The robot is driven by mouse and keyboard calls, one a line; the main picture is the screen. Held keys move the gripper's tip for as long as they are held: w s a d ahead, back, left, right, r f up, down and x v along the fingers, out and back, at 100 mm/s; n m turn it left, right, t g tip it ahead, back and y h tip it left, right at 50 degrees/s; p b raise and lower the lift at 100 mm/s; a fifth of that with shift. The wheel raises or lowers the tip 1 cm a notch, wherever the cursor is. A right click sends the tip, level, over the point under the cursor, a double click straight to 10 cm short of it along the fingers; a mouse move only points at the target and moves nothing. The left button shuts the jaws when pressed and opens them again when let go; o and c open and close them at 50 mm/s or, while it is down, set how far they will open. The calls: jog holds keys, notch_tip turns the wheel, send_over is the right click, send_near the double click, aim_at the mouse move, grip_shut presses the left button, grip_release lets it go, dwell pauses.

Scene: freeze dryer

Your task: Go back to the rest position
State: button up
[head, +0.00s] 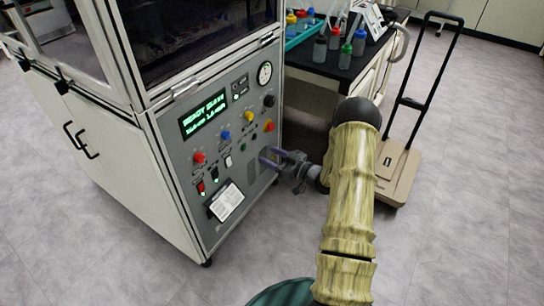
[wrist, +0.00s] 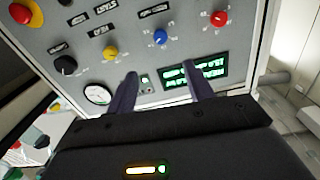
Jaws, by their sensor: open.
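The freeze dryer (head: 225,140) stands at the left in the head view, its grey control panel facing my arm. My gripper (head: 268,156) is at the lower right part of the panel, with its fingers toward the panel. In the wrist view my gripper (wrist: 165,82) shows two dark fingers spread apart with nothing between them. The panel's green display (wrist: 193,75) and round gauge (wrist: 97,95) lie behind the fingers. I cannot tell whether the fingertips touch the panel.
Red, blue and yellow knobs (head: 225,135) and switches dot the panel. A dark bench (head: 340,66) with several bottles stands behind at the upper right. A beige hand cart (head: 398,170) stands right of my arm. Open floor (head: 470,230) lies at the right.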

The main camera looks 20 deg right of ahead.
dwell(0.4)
jog(key=s+a+r+m+g+h, duration=0.2)
jog(key=a+r+m+g+h, duration=0.15)
jog(key=r+h, duration=0.45)
jog(key=s+a+r+m+g+h, duration=0.1)
jog(key=s+a+r+g, duration=0.2)
jog(key=s, duration=0.9)
jog(key=s+a+r+m+g+h, duration=0.15)
jog(key=s+a+g, duration=0.3)
jog(key=s, duration=0.65)
notch_tip(320, 180, up, 24)
jog(key=s+g+p, duration=0.1)
jog(key=p, duration=2.3)
jog(key=shift+d+f, duration=0.2)
jog(key=shift+d, duration=0.05)
jog(key=shift+s, duration=0.15)
